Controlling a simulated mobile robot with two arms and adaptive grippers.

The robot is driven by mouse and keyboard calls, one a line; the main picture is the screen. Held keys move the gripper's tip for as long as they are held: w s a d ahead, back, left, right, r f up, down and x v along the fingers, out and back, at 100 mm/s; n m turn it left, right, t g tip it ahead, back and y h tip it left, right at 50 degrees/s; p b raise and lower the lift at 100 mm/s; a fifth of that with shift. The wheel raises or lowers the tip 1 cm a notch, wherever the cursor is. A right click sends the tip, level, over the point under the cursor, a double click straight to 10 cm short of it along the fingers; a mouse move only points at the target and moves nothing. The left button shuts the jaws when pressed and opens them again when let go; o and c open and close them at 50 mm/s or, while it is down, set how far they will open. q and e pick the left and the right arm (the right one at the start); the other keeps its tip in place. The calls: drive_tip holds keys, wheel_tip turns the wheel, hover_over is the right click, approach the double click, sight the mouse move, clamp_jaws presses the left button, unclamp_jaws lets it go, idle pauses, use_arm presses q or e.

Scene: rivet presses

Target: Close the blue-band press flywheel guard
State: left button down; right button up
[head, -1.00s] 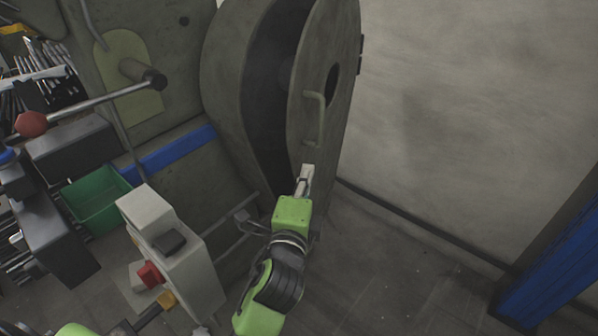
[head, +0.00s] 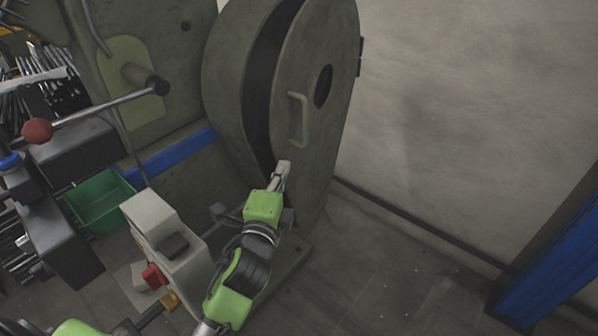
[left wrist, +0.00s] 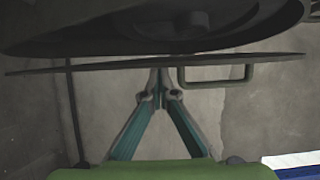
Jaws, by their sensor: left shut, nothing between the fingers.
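The blue-band press (head: 190,85) is a grey-green machine with a blue band (head: 178,152) low on its body. Its flywheel guard (head: 320,150) is a tall rounded cover with a round hole and a bar handle (head: 296,118). It stands partly open, with a dark gap between it and the housing (head: 228,70). My left gripper (head: 283,168) is shut and empty, at the guard's lower outer face below the handle. In the left wrist view, the fingertips (left wrist: 160,84) meet or nearly meet the guard's edge (left wrist: 90,68), beside the handle (left wrist: 215,83). My right gripper is out of view.
A grey control box (head: 168,240) with a red button stands left of my left arm. A green bin (head: 100,203) and a red-knobbed lever (head: 38,131) are further left. A pale wall and a blue post (head: 555,262) are on the right. The floor between is clear.

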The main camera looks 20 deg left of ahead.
use_arm(q)
drive_tip(key=a, duration=0.2)
drive_tip(key=shift+w+a+r+p, duration=0.15)
drive_tip(key=shift+a+p, duration=0.15)
drive_tip(key=shift+a, duration=0.05)
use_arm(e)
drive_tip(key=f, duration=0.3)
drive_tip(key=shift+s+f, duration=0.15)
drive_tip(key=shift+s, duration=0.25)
